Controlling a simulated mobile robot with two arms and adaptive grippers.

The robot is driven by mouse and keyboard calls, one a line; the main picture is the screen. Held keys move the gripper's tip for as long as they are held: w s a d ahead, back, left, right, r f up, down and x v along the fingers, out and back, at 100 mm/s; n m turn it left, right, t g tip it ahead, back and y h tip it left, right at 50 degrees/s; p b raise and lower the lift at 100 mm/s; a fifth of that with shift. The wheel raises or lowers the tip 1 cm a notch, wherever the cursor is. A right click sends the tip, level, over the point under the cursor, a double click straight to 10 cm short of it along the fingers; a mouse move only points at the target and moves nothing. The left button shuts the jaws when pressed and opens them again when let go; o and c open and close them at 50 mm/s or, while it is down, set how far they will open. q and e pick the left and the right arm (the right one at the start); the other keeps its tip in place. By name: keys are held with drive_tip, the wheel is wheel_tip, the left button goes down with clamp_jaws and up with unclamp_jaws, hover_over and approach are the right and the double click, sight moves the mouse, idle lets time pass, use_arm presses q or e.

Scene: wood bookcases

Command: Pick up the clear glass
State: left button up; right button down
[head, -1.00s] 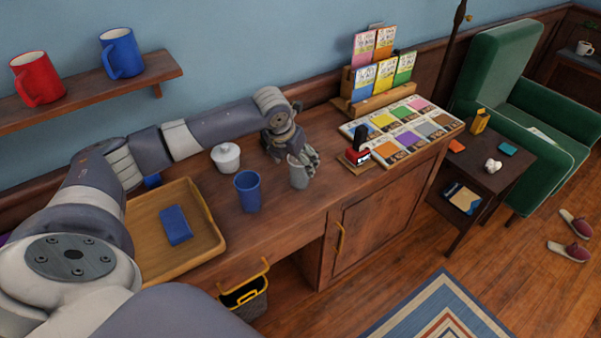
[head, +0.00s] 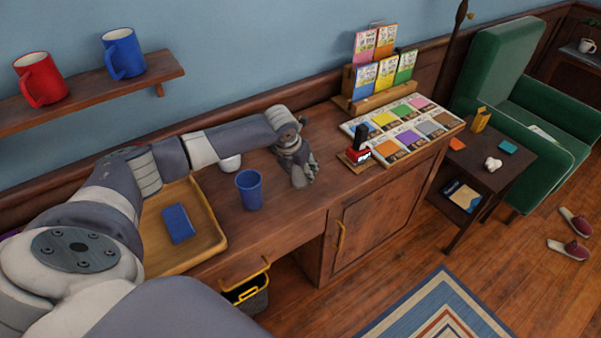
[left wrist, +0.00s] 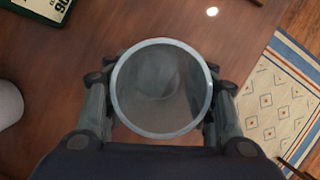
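The clear glass (left wrist: 162,88) stands upright between the fingers of my left gripper in the left wrist view. Its round pale rim faces the camera, and I look down into it. My left gripper (head: 303,180) is low over the wooden desk in the head view, and its fingers hide most of the glass there. In the left wrist view the fingers of my left gripper (left wrist: 162,100) are spread, one on each side of the glass. Contact below the rim is hidden. My right gripper is not in view.
A blue cup (head: 249,190) stands left of the gripper. A white lidded pot (head: 230,162) is partly behind my arm. A yellow tray (head: 205,245) holds a blue block (head: 178,223). A red-and-black stamp (head: 358,152) and a card display (head: 405,130) are to the right.

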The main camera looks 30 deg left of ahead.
use_arm(q)
drive_tip(key=shift+c, duration=0.7)
drive_tip(key=shift+r, duration=0.1)
